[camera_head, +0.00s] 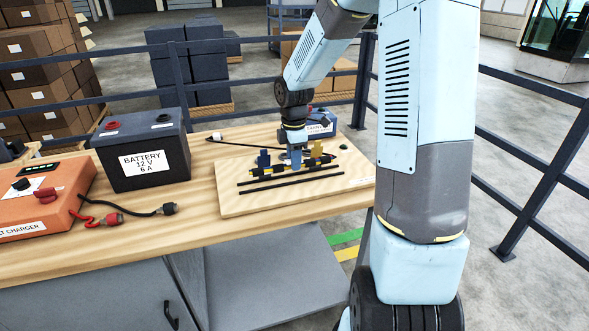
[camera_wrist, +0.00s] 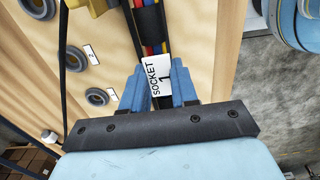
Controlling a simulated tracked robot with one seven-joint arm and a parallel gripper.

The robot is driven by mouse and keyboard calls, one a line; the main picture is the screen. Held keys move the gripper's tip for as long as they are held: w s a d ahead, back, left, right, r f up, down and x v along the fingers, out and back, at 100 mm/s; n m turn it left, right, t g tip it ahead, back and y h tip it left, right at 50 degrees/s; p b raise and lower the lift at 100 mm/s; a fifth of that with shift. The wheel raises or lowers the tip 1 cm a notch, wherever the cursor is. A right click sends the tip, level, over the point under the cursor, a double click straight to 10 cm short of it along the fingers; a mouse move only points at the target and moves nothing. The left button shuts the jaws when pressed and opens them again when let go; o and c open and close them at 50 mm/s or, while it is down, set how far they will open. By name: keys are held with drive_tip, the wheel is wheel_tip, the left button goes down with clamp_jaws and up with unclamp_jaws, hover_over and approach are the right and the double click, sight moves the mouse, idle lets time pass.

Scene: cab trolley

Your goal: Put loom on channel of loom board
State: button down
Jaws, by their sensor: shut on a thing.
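The loom, a dark sleeved bundle with red, yellow and blue wires (camera_wrist: 151,48), runs up from between my fingers in the wrist view. My gripper (camera_wrist: 155,85) is shut on the loom at this label, with one blue finger on each side. In the head view my gripper (camera_head: 296,160) is low over the loom board (camera_head: 237,203), a pale wooden panel on the bench. Long black strips (camera_head: 290,180) and yellow-and-black pieces (camera_head: 262,170) lie along the board. I cannot tell whether the loom is seated in the channel.
A black battery (camera_head: 142,160) and an orange charger (camera_head: 40,205) with red and black leads stand left on the bench. A blue case (camera_head: 321,124) is behind the board. Round grey sockets (camera_wrist: 97,97) sit on the board. A dark railing (camera_head: 530,100) surrounds the area.

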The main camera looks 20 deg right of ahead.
drive_tip(key=shift+w+d+f, duration=0.15)
drive_tip(key=shift+w+f, duration=0.35)
drive_tip(key=shift+f, duration=0.35)
wheel_tip(320, 180, down, 3)
drive_tip(key=shift+r, duration=0.15)
drive_tip(key=c, duration=0.9)
unclamp_jaws()
drive_tip(key=shift+o, duration=0.2)
